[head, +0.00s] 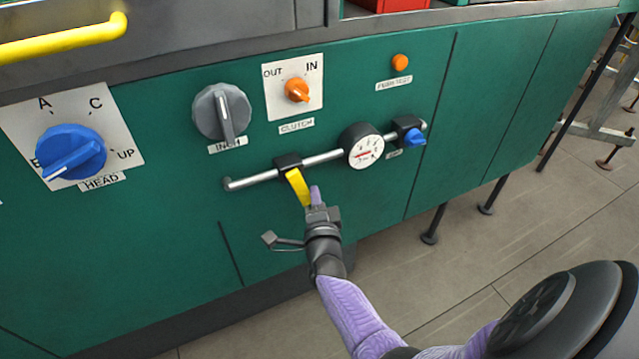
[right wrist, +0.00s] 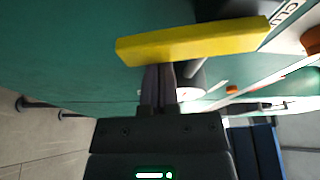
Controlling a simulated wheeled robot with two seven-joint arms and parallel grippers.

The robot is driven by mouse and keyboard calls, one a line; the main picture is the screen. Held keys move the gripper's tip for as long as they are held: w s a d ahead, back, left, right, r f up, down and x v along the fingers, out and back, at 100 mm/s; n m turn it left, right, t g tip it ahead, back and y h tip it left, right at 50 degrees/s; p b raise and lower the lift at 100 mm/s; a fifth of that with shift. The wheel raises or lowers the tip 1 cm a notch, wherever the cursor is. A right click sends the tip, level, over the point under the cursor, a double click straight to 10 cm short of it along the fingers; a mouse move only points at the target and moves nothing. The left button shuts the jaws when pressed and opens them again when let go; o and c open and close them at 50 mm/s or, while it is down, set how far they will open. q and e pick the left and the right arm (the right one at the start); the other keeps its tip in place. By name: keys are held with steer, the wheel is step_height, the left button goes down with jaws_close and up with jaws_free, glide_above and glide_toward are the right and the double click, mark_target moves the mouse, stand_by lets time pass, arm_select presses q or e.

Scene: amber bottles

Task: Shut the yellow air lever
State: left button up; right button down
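The yellow air lever (head: 298,187) hangs down, slightly tilted to the right, from a black valve block on a metal pipe (head: 255,179) on the green panel. In the right wrist view the lever (right wrist: 195,41) is a yellow bar across the fingertips. My right gripper (head: 316,192) is at the right side of the lever's lower end. Its fingers (right wrist: 158,72) look shut together, with the lever across their tips rather than between them. They are at or very near the lever; I cannot tell contact for sure. My left gripper is out of view.
A round gauge (head: 362,146) and a small blue lever (head: 413,137) sit on the pipe to the right. Above are a grey knob (head: 221,111), an orange clutch knob (head: 297,90) and an orange button (head: 400,62). A large blue knob (head: 70,151) is at left. The panel below the pipe is clear.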

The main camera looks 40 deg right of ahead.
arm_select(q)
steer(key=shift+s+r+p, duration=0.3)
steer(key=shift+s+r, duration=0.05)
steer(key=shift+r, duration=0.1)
arm_select(e)
steer(key=shift+w+a+f+m+g, duration=0.15)
steer(key=shift+a+m, duration=0.1)
steer(key=shift+m, duration=0.25)
steer(key=shift+a+f+m+g, duration=0.1)
steer(key=shift+a+m+g, duration=0.15)
steer(key=shift+m, duration=0.25)
steer(key=shift+w+a+f+m+g, duration=0.1)
steer(key=shift+a+m, duration=0.2)
steer(key=shift+m, duration=0.2)
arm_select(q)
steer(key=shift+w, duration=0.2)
